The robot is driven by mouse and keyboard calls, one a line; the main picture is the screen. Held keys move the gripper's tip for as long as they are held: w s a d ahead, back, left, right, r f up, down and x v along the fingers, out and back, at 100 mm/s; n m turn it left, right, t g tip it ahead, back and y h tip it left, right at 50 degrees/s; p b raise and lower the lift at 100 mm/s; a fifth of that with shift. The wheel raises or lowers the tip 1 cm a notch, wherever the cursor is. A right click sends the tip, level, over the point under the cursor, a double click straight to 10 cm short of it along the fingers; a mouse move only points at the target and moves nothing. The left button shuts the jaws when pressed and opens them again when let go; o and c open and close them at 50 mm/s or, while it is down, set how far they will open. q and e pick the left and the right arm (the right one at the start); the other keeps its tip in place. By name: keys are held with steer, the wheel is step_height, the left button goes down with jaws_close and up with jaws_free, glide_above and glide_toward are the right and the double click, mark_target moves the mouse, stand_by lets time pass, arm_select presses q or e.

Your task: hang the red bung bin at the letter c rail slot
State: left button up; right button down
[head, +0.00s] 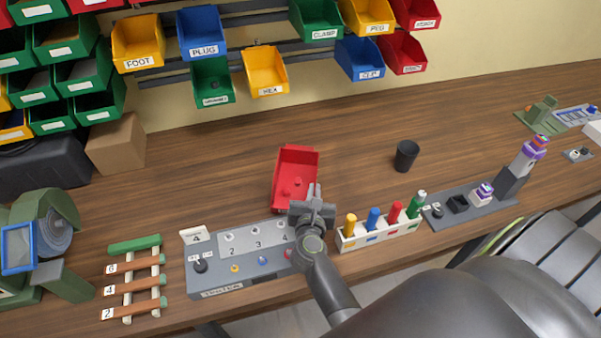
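A red bin (293,160) sits on the wooden bench with small red pieces inside, which may be bungs. Its label is not visible. My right gripper (316,192) is at the bin's near right corner and covers part of it. I cannot tell whether it touches the bin or whether its fingers are open or shut. Dark wall rails (252,18) above the bench carry several hanging bins. I cannot make out a letter c on them. My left gripper is not in view.
Yellow FOOT (138,40) and blue PLUG (201,30) bins hang at the upper left of the rails. A grey switch panel (215,280) and a white rack of coloured pegs (380,234) stand in front. A dark cup (406,155) stands right. The bench behind the red bin is clear.

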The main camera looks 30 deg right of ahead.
steer(key=shift+s+a+f, duration=0.35)
steer(key=shift+s+a, duration=0.05)
steer(key=shift+s, duration=0.15)
steer(key=shift+r+x, duration=0.3)
steer(key=shift+x, duration=1.1)
steer(key=shift+r+x, duration=0.25)
steer(key=shift+x, duration=1.15)
steer(key=shift+r+x, duration=0.3)
steer(key=shift+x, duration=1.1)
steer(key=shift+w, duration=0.15)
steer(key=shift+f+v, duration=0.25)
steer(key=shift+v, duration=1.6)
steer(key=shift+f+v, duration=0.2)
steer(key=shift+v, duration=1.6)
